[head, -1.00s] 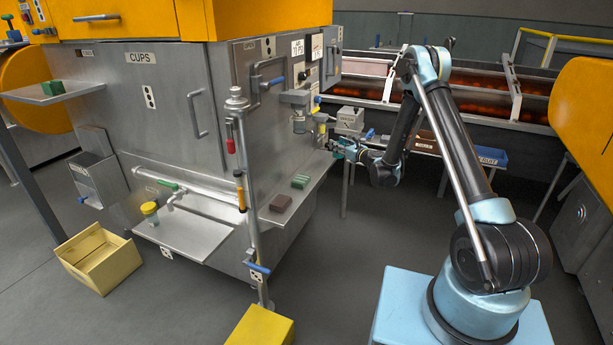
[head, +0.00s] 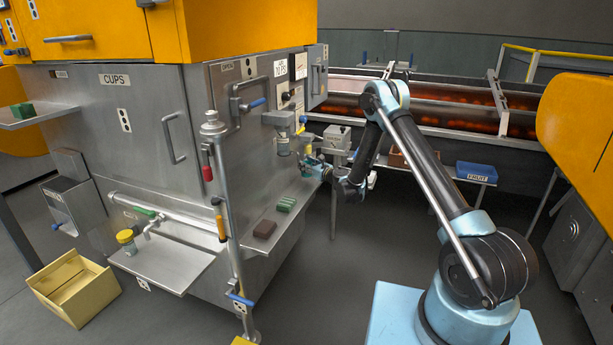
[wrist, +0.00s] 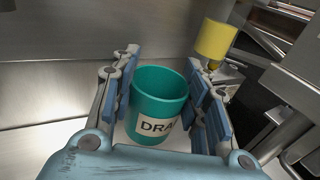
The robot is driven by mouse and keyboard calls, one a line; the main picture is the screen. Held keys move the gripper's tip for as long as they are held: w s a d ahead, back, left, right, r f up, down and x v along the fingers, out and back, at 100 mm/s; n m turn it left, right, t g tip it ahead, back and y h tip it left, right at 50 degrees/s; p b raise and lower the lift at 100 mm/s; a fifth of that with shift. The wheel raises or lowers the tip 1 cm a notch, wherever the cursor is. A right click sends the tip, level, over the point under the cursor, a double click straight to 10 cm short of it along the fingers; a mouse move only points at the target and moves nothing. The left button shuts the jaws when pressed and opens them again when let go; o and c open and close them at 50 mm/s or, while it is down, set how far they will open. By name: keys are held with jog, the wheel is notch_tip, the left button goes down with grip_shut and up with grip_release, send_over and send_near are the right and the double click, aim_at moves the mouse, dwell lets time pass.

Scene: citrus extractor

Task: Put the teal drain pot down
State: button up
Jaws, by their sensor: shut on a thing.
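The teal drain pot (wrist: 158,104) is an open-topped, empty-looking cup with a white label reading "DRA", the rest hidden by a finger. In the wrist view it is upright between the blue finger pads of my gripper (wrist: 162,110), which is shut on it. In the head view my gripper (head: 313,170) is at the machine's right side, by the far end of the steel ledge (head: 285,222). The pot is too small and covered to make out clearly there. A pale metal surface shows below the pot; I cannot tell if they touch.
A yellow cylinder (wrist: 213,40) hangs close to the right of the pot. Steel walls stand behind and left of it. A green block (head: 287,204) and a brown block (head: 265,229) lie on the ledge. A blue FRUIT tray (head: 476,172) is farther right.

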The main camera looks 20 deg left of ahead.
jog(key=shift+s+f, duration=0.1)
jog(key=shift+f, duration=2)
jog(key=o, duration=1)
jog(key=shift+o, duration=0.2)
